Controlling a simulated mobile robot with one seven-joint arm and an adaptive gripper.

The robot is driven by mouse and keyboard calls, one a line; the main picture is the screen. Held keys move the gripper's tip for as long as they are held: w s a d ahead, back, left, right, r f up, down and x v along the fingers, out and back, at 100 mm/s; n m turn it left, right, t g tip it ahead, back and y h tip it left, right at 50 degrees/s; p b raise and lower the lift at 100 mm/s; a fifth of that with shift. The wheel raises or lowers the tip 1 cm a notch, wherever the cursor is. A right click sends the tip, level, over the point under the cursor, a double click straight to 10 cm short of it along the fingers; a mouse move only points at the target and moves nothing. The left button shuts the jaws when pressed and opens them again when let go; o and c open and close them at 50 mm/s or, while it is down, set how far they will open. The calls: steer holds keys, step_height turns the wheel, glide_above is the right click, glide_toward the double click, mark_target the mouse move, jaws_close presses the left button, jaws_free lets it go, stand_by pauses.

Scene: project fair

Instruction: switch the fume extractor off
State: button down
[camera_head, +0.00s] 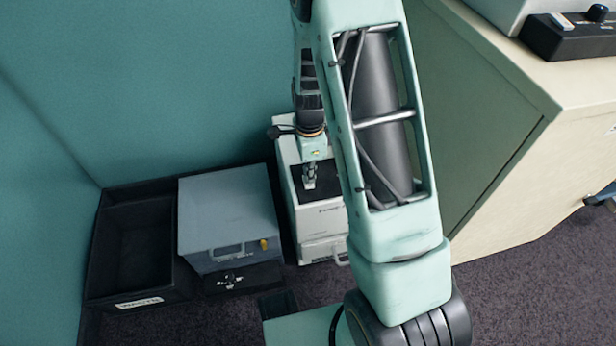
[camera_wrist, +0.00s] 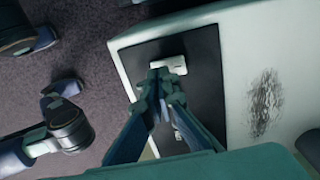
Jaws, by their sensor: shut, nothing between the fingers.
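A white boxy unit with faint lettering on its front, which looks like the fume extractor (camera_head: 329,215), stands on the floor behind my arm. A dark panel (camera_wrist: 202,75) is set in its top. A small white switch-like piece (camera_wrist: 170,66) lies on that panel in the wrist view. My gripper (camera_head: 309,184) points down over the panel, shut and empty. In the wrist view its fingertips (camera_wrist: 163,75) are right at the near edge of the white piece; I cannot tell whether they touch it. The switch's position is not readable. My arm hides the unit's right side.
A blue-grey box (camera_head: 228,210) with a handle and a yellow knob stands left of the unit. A black open bin (camera_head: 135,250) is farther left, by the teal wall (camera_head: 130,90). A cream cabinet (camera_head: 560,150) stands at right with a black control box (camera_head: 570,38) on top.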

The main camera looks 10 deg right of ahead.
steer(key=shift+r+p, duration=2.05)
steer(key=shift+r, duration=0.6)
